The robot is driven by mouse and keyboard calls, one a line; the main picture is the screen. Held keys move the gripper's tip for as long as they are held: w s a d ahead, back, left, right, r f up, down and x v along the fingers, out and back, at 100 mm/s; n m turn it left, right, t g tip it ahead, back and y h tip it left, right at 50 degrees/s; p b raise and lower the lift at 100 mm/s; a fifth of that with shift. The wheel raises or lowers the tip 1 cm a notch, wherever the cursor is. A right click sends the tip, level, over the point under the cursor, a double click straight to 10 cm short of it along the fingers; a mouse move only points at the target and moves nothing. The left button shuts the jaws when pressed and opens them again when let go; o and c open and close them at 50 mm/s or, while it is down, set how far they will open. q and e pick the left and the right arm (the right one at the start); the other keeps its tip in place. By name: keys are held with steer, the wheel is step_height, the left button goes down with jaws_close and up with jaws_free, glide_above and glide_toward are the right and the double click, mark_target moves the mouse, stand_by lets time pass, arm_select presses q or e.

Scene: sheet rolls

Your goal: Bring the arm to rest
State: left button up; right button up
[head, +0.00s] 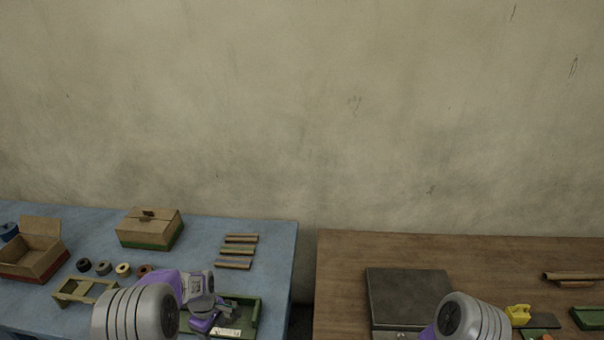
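My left arm comes in at the bottom left, over the blue table (275,245). My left gripper (205,320) is low in the picture beside a green tray (254,315). My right arm shows only as a grey and purple link at the bottom right, in front of the brown table (345,250). My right gripper is out of the picture.
The blue table holds an open carton (32,250), a closed carton (150,230), several tape rolls (103,267), a wooden frame (84,291) and several short rolls (238,250). A dark flat plate (408,295), brown rolls (574,277) and a yellow item (518,314) are on the brown table.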

arm_select(q)
steer(key=s+d+f+m+h+b, duration=0.1)
steer(key=s+d+f+m+b, duration=0.15)
steer(key=f, duration=0.35)
steer(key=s+d+f+m+b, duration=0.1)
steer(key=s+d+f+m, duration=0.1)
steer(key=s+d+f, duration=0.3)
steer(key=s+d+f+m+h+b, duration=0.1)
steer(key=s+d+f+m+b, duration=0.1)
steer(key=s, duration=0.5)
steer(key=s+d+f+m+h+b, duration=0.2)
steer(key=s+d+f+m, duration=0.3)
steer(key=s+f, duration=0.3)
steer(key=shift+s+d+f+t+b, duration=0.2)
steer(key=shift+d+f+t+b, duration=0.1)
steer(key=shift+d+f+b, duration=0.35)
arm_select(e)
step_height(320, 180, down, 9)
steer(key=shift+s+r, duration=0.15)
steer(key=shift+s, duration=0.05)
